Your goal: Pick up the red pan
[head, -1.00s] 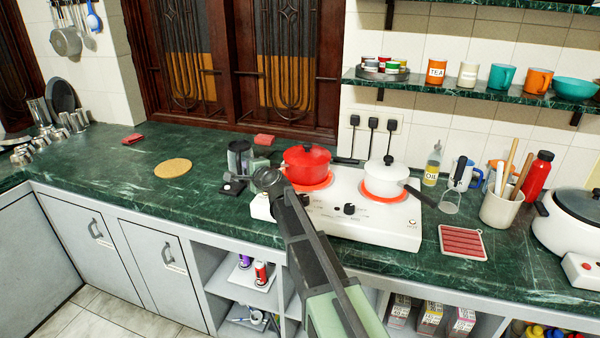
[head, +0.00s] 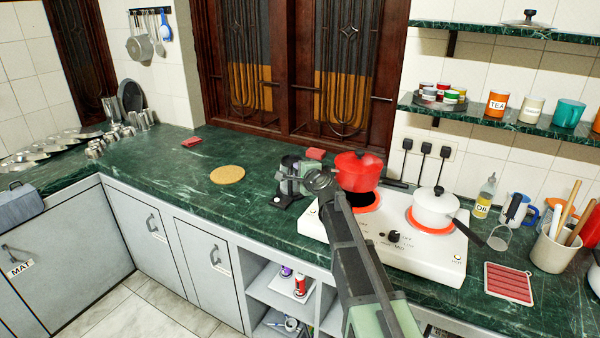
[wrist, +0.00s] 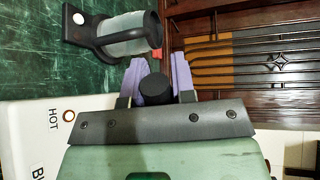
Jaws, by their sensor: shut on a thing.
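The red pan (head: 359,172) is in the head view, over the left burner, and looks raised a little above it. A black handle (head: 396,184) sticks out to its right. In the wrist view my gripper (wrist: 157,66), with purple fingers, is shut on a black round-ended piece (wrist: 154,89) that I take to be part of the pan. The pan's red body is not clearly seen there. In the head view my arm hides the fingers and their contact with the pan.
The white stove (head: 445,258) carries a white pot (head: 435,210) on the right burner. A dark blender-like jar (head: 291,170) stands left of the stove, close ahead in the wrist view (wrist: 128,35). A round cork mat (head: 228,174) lies on the counter, with clear room around it.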

